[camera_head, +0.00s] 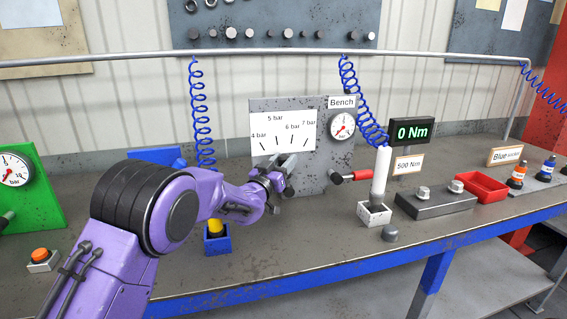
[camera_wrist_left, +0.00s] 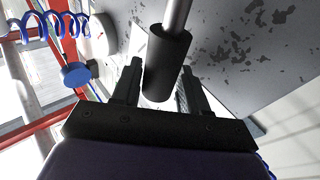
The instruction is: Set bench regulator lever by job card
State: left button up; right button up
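The grey bench regulator panel (camera_head: 318,178) stands on the bench with a white scale plate (camera_head: 290,130) marked 4 to 7 bar, a "Bench" sign and a round gauge (camera_head: 342,125). My left gripper (camera_head: 286,178) is in front of the panel, just below the scale, and covers most of the lever there. In the left wrist view, the lever's black grip (camera_wrist_left: 165,65) on a grey rod reaches between the two fingers of my left gripper (camera_wrist_left: 160,90). The fingers look apart, with a narrow gap on the right of the grip. My right gripper is out of view.
A red-handled valve (camera_head: 352,177) sticks out at the panel's right edge. Blue coiled hoses (camera_head: 201,110) hang near the panel.

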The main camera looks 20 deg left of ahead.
pick_arm(q)
jog(key=b+v, duration=0.3)
jog(key=v, duration=0.7)
jog(key=shift+s, duration=0.25)
